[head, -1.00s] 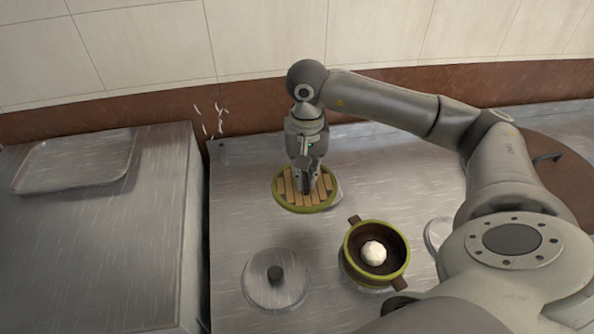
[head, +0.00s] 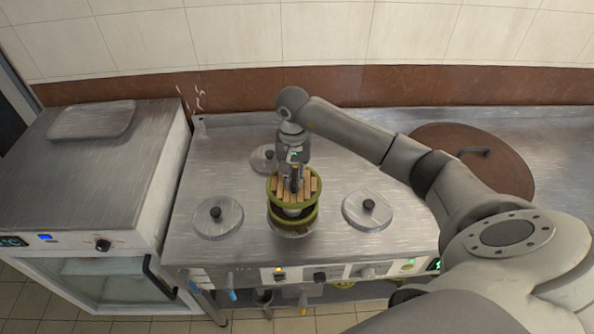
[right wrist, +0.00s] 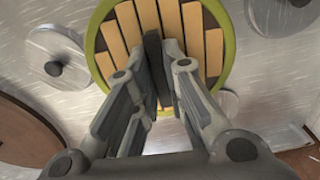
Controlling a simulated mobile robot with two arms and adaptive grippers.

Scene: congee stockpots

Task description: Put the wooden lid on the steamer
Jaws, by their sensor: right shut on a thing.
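The wooden lid (head: 309,186), slatted with a green rim, is in the middle of the head view. My right gripper (head: 294,176) is shut on its dark upright handle. The lid is over the steamer (head: 294,223), a round brown vessel with a green rim, and hides most of its opening. A dark strip shows between the two rims at the front, so the lid appears slightly above it; contact cannot be told. In the right wrist view the lid (right wrist: 203,38) is beyond my right gripper's fingers (right wrist: 157,75). My left gripper is not in view.
Metal pot lids with black knobs sit left (head: 218,217), right (head: 368,210) and behind (head: 265,159) the steamer on the steel stove top (head: 220,165). A large brown round lid (head: 450,150) lies at right. A metal tray (head: 92,120) rests on the left cabinet.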

